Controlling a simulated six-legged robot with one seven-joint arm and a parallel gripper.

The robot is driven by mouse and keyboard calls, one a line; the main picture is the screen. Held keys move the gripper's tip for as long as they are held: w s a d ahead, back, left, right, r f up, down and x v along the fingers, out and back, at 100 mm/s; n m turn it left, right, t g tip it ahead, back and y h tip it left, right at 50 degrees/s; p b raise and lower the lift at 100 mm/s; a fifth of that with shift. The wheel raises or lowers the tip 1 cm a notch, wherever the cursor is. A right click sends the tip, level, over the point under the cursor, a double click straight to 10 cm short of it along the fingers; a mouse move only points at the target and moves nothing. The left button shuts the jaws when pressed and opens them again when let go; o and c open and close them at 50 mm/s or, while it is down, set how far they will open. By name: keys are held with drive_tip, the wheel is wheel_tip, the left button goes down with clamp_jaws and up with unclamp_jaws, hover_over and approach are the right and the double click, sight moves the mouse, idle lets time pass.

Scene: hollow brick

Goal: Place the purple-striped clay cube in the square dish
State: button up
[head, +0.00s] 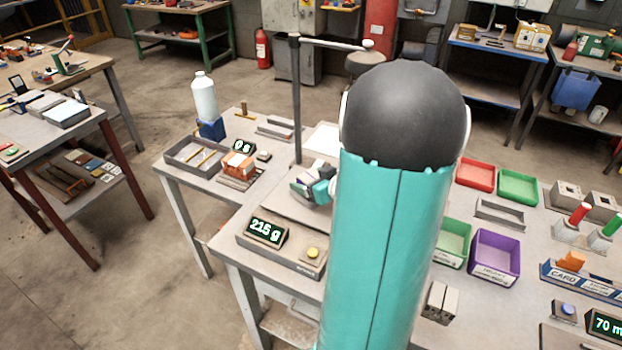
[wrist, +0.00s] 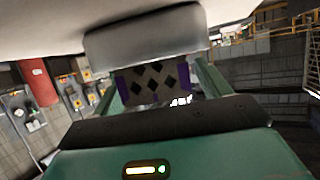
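In the wrist view the purple-striped cube (wrist: 153,82), pale with dark diamonds and purple bands at its sides, sits between the two green fingers of my gripper (wrist: 158,88), which looks shut on it. In the head view my gripper (head: 322,188) shows as small teal parts at the left of my arm, over the weighing scale (head: 310,256). Patches of the cube seem to show beside it, but whether it touches the scale cannot be told. No square dish can be named for certain; a shallow grey tray (head: 500,214) lies right of my arm.
The scale display (head: 266,232) reads 215 g. A purple bin (head: 495,256), a green bin (head: 452,243), a red tray (head: 475,174) and a green tray (head: 518,186) stand on the right. A thin post (head: 297,100) rises behind my gripper. My arm hides the bench's middle.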

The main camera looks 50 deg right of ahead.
drive_tip(key=shift+r, duration=0.2)
drive_tip(key=v, duration=1.2)
drive_tip(key=w+a+r+m+g+h, duration=0.1)
drive_tip(key=w+a+r+g+h, duration=0.3)
drive_tip(key=w+a+r, duration=0.5)
drive_tip(key=s+a+n+g+y, duration=0.1)
drive_tip(key=s+a, duration=0.4)
drive_tip(key=a, duration=0.7)
drive_tip(key=s+a+n+g+y, duration=0.1)
drive_tip(key=s+a+y, duration=0.3)
drive_tip(key=a, duration=0.8)
drive_tip(key=shift+s+g, duration=0.45)
drive_tip(key=shift+g, duration=0.45)
drive_tip(key=shift+d+f, duration=0.1)
drive_tip(key=shift+d, duration=0.1)
